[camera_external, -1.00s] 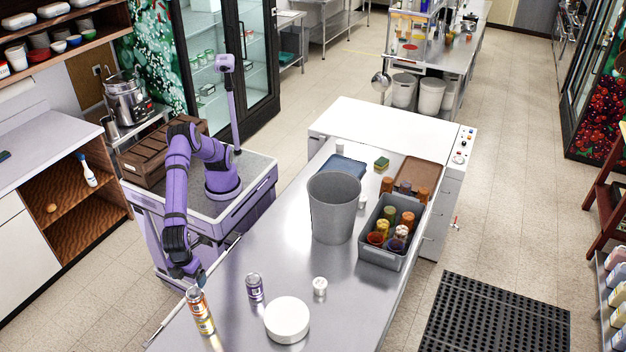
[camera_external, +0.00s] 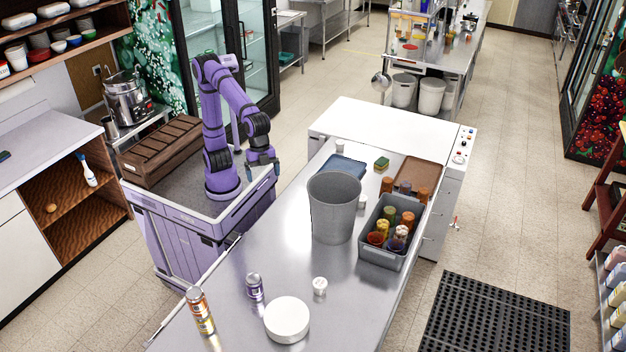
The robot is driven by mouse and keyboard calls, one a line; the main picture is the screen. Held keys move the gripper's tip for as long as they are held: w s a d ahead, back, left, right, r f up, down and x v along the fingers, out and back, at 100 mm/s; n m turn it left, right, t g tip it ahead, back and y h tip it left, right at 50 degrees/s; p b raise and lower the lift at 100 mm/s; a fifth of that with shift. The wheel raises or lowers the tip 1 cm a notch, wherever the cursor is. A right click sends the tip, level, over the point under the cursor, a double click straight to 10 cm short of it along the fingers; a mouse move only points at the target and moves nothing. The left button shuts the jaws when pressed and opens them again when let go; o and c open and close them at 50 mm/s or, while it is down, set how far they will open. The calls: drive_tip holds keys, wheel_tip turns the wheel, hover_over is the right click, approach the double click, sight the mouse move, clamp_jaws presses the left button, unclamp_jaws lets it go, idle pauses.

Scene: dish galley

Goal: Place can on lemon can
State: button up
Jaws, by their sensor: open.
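Two cans stand one above the other at the near left corner of the steel table: an orange, red and white can (camera_external: 196,299) on top, and a yellow can (camera_external: 205,325), likely the lemon can, under it. The stack looks upright. A purple and white can (camera_external: 255,287) stands alone to its right. My gripper (camera_external: 263,170) is open and empty, raised by the table's far left edge, well away from the cans. Its fingers are small in this view.
The table (camera_external: 245,322) also holds a white round container (camera_external: 287,320), a small white-capped jar (camera_external: 320,286), a tall grey bin (camera_external: 333,212) and a grey crate of jars (camera_external: 381,256). A wooden crate (camera_external: 160,150) sits beside my base.

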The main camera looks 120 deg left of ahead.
drive_tip(key=s+a+r+n+t, duration=0.1)
drive_tip(key=s+a+n, duration=0.35)
drive_tip(key=a, duration=0.75)
drive_tip(key=s+a+f+n+t+y, duration=0.1)
drive_tip(key=s+a+f, duration=0.2)
drive_tip(key=s+a, duration=0.3)
drive_tip(key=s+a+f+n+t+y, duration=0.1)
drive_tip(key=s+a, duration=0.5)
drive_tip(key=s, duration=0.6)
wheel_tip(320, 180, down, 2)
drive_tip(key=shift+s+a+f+n+t, duration=0.2)
drive_tip(key=shift+s+a+n+t, duration=0.15)
drive_tip(key=shift+n, duration=0.4)
drive_tip(key=shift+d, duration=0.15)
drive_tip(key=shift+c, duration=0.2)
idle(2.4)
